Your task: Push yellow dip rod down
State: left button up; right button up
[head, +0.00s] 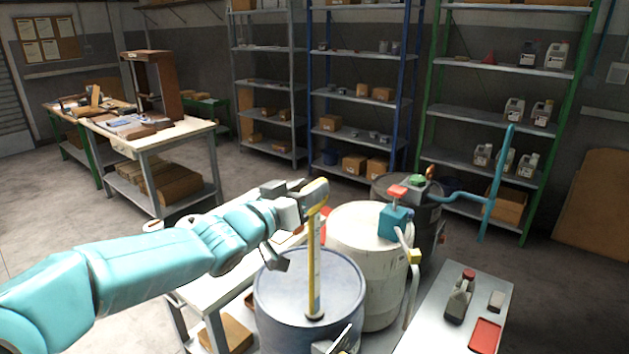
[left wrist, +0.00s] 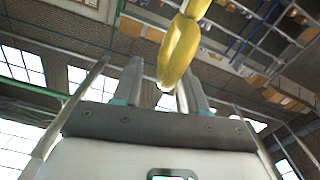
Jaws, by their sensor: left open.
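The yellow dip rod (head: 315,260) stands upright in the top of a blue-grey drum (head: 270,305), with a long length of it above the lid. A yellow loop handle (head: 317,196) is at its top. My left gripper (head: 292,222) is open beside the upper part of the rod, just left of the handle. In the left wrist view the yellow handle (left wrist: 182,45) shows at the tips of my open left fingers (left wrist: 162,78); I cannot tell whether they touch. A grey and black piece at the bottom edge of the head view may be my right gripper, mostly cut off.
A white drum (head: 350,240) with a teal and red pump (head: 396,220) stands right behind the blue-grey drum. A dark drum (head: 425,235) is behind that. A grey table (head: 470,310) at the right holds a bottle (head: 459,300) and a red tray (head: 485,336). Shelves line the back wall.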

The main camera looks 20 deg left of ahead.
aim_at(310, 298)
pick_arm(q)
jog(key=shift+a+p+x, duration=0.15)
jog(key=shift+x, duration=0.55)
jog(key=shift+a+p+x, duration=0.15)
jog(key=shift+x, duration=0.6)
jog(key=shift+d, duration=0.2)
jog(key=shift+w+a+f, duration=0.1)
jog(key=shift+a+f, duration=0.05)
jog(key=shift+a, duration=0.05)
grip_shut()
notch_tip(310, 298, down, 28)
jog(key=b, duration=2.3)
jog(key=shift+d, duration=0.15)
jog(key=shift+f+b, duration=0.8)
grip_release()
jog(key=shift+d, duration=0.1)
jog(key=shift+r, duration=0.1)
